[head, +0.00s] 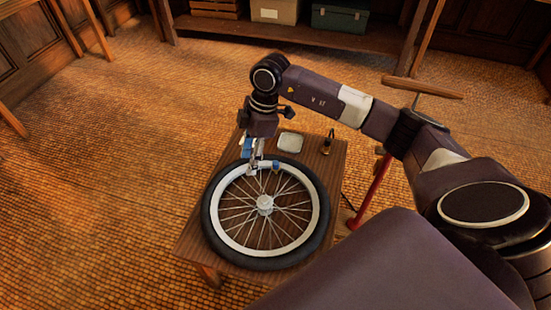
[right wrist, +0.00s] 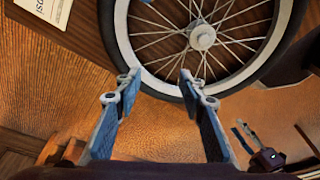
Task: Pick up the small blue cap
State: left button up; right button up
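I cannot make out the small blue cap for certain; the blue patches near my right gripper in the head view look like its own finger pads. A spoked bicycle wheel (head: 265,205) with a black tyre lies flat on a low wooden table (head: 190,238). My right gripper (head: 260,167) points down over the wheel's far rim. In the right wrist view its blue-lined fingers (right wrist: 158,78) stand apart, with the rim and tyre beyond and nothing held between them. What seems to be my left gripper (right wrist: 244,133) shows small at the lower right there; its opening is unclear.
A pale shallow dish (head: 290,142) and a small dark and brass item (head: 328,142) stand at the table's back. A red pump (head: 372,195) with a wooden handle (head: 422,88) stands right of the table. A printed paper (right wrist: 45,8) lies beside the wheel. Open floor lies left.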

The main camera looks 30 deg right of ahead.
aim_at(276, 162)
jog(key=d+h, duration=0.1)
jog(key=d, duration=0.2)
jog(key=d+m+h, duration=0.1)
jog(key=d, duration=0.1)
jog(key=d+r+m, duration=0.1)
jog(key=d, duration=0.2)
jog(key=shift+d+g+h, duration=0.3)
jog(key=shift+h, duration=0.1)
jog(key=shift+d+f, duration=0.1)
jog(key=shift+f, duration=0.3)
notch_tip(276, 162, down, 7)
jog(key=shift+r+b, duration=0.1)
jog(key=shift+b, duration=0.85)
pick_arm(q)
jog(key=shift+w+v, duration=0.25)
jog(key=shift+v, duration=1.2)
jog(key=shift+w+v, duration=0.2)
jog(key=shift+v, duration=1.3)
pick_arm(e)
jog(key=c, duration=0.7)
